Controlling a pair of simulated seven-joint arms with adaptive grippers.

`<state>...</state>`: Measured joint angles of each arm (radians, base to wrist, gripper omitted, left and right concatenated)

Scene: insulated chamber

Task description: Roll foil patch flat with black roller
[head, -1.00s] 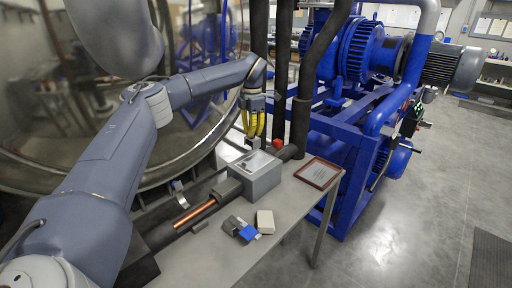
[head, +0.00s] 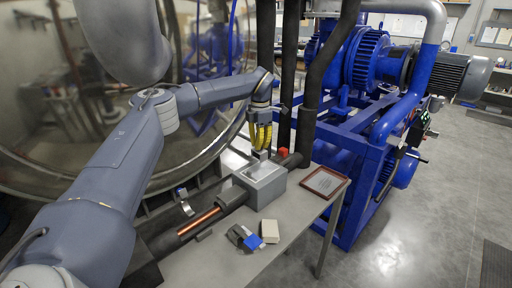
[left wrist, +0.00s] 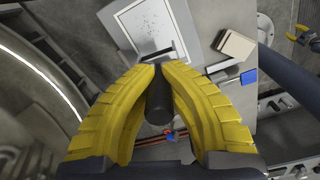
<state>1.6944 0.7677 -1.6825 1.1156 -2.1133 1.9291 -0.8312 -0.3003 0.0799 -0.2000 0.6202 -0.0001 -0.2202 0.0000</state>
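The foil patch (head: 262,171) is a pale silver rectangle on top of a grey box (head: 266,190) on the bench. In the left wrist view the foil patch (left wrist: 150,24) shows small dark specks on its face. My left gripper (head: 261,147) has yellow ribbed fingers and is over the back part of the box. In the left wrist view its fingers (left wrist: 164,68) are closed around the black roller (left wrist: 159,97), whose far end points towards the foil. I cannot tell whether the roller touches the foil. My right gripper is out of view.
A copper pipe (head: 198,222) with dark insulation runs left of the box. A beige block (head: 270,231) and a dark and blue item (head: 247,238) lie in front. A framed plate (head: 325,181) lies to the right. Dark vertical pipes (head: 307,120) stand behind.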

